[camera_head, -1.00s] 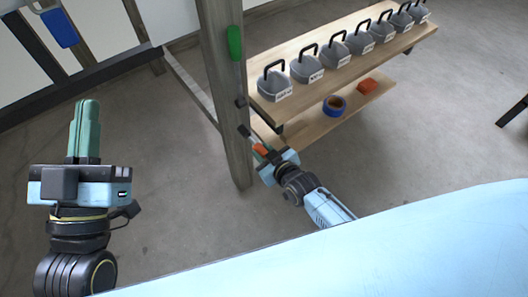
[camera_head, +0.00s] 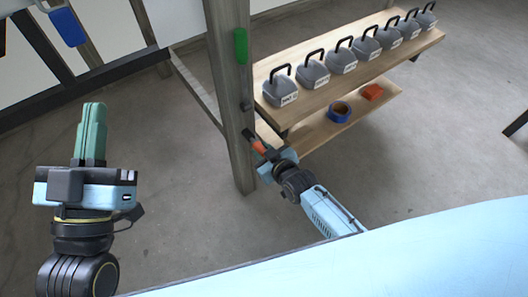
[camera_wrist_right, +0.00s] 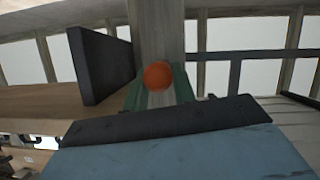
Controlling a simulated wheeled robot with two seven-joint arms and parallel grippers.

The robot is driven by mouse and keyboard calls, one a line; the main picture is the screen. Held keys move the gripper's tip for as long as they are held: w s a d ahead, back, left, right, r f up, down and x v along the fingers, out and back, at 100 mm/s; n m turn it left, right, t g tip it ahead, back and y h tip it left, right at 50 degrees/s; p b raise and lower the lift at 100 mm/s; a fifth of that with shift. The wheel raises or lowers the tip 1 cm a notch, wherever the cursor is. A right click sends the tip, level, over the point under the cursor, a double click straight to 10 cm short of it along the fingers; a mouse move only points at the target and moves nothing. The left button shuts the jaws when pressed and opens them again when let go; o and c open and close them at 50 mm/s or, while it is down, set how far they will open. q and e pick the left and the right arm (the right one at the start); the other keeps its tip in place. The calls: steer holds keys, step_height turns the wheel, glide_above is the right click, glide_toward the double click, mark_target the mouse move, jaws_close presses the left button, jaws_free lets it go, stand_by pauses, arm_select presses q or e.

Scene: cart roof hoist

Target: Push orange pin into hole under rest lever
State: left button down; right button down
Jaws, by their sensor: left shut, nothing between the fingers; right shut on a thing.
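My right gripper (camera_head: 264,150) is shut on the orange pin (camera_head: 259,146), close beside the wooden post (camera_head: 231,120). In the right wrist view, the pin's round orange end (camera_wrist_right: 158,75) shows between the green fingers, in front of the post (camera_wrist_right: 160,30). A dark flat bar (camera_wrist_right: 100,65), possibly the rest lever, stands to the left of the pin there. In the head view a dark piece (camera_head: 249,133) shows just beyond the pin at the post; I cannot tell what it is. The hole is not visible. My left gripper (camera_head: 94,108) is shut and empty, far left of the post.
A wooden bench (camera_head: 335,83) carries several grey weights with black handles. Its lower shelf holds a blue tape roll (camera_head: 338,111) and an orange block (camera_head: 372,92). A green piece (camera_head: 241,46) and a small dark knob (camera_head: 247,106) are on the post. Floor left of the post is clear.

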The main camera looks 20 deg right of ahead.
arm_select(q)
steer(key=shift+f+b, duration=0.3)
steer(key=shift+f, duration=0.05)
arm_select(e)
steer(key=shift+w+a, duration=0.3)
steer(key=shift+w, duration=0.55)
steer(key=c, duration=1.1)
jaws_free()
steer(key=shift+o, duration=0.2)
steer(key=p+v, duration=0.2)
steer(key=v, duration=0.1)
steer(key=shift+s+r, duration=0.15)
arm_select(q)
step_height(320, 180, down, 13)
steer(key=a+g+y+p, duration=0.2)
steer(key=a+g+y, duration=0.1)
steer(key=g, duration=0.6)
arm_select(e)
steer(key=v, duration=0.3)
arm_select(q)
steer(key=s+a+f+n+g+y+p, duration=0.1)
steer(key=s+a+f+g+y+p, duration=0.2)
steer(key=s+a+f+g, duration=0.2)
steer(key=s+f+g, duration=0.3)
steer(key=s+g, duration=0.1)
steer(key=s, duration=0.3)
steer(key=shift+f, duration=0.25)
arm_select(e)
glide_toward(262, 149)
steer(key=shift+v, duration=0.85)
